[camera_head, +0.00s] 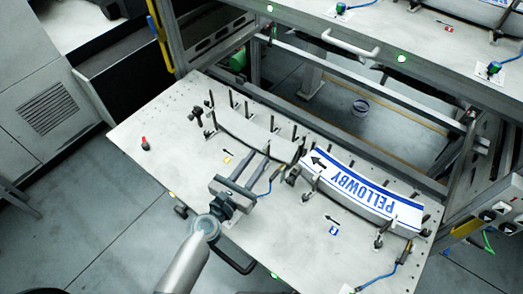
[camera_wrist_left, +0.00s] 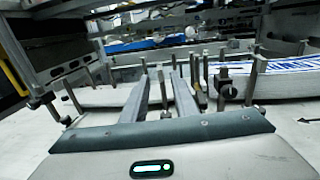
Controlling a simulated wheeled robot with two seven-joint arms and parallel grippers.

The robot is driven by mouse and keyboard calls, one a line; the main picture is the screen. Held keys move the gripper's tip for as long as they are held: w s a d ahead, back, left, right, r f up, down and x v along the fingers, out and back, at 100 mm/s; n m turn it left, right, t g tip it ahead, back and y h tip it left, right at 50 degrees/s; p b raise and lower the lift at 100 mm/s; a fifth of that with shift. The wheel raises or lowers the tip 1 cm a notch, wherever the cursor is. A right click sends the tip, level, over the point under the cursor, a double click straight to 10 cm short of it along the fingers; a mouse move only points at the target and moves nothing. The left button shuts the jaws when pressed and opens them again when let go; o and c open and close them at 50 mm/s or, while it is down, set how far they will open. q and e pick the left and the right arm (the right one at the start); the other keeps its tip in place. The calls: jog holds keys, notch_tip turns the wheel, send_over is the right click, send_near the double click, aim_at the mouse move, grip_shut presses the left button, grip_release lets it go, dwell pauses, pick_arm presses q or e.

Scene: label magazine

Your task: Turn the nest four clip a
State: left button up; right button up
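My left gripper (camera_head: 272,160) reaches over the work plate from the lower left. Its two long fingers are apart, and in the left wrist view (camera_wrist_left: 163,88) a thin post shows in the gap between them. I cannot tell whether they touch it. A dark clip (camera_head: 292,176) stands just right of the fingers, at the left end of a curved white label stack marked PELLOWBY (camera_head: 365,190). Other dark clips stand at the plate's far left (camera_head: 195,115) and at the stack's front right (camera_head: 378,241). No readable number shows which clip is clip a. My right gripper is out of view.
Upright posts (camera_head: 272,122) line the plate's back edge near the fingers. A red-topped piece (camera_head: 145,143) stands on the left of the plate (camera_head: 160,165). A blue cable tool (camera_head: 390,272) lies at front right. The left part of the plate is mostly clear.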

aim_at(263, 151)
pick_arm(q)
jog(key=shift+x, duration=1.75)
grip_shut()
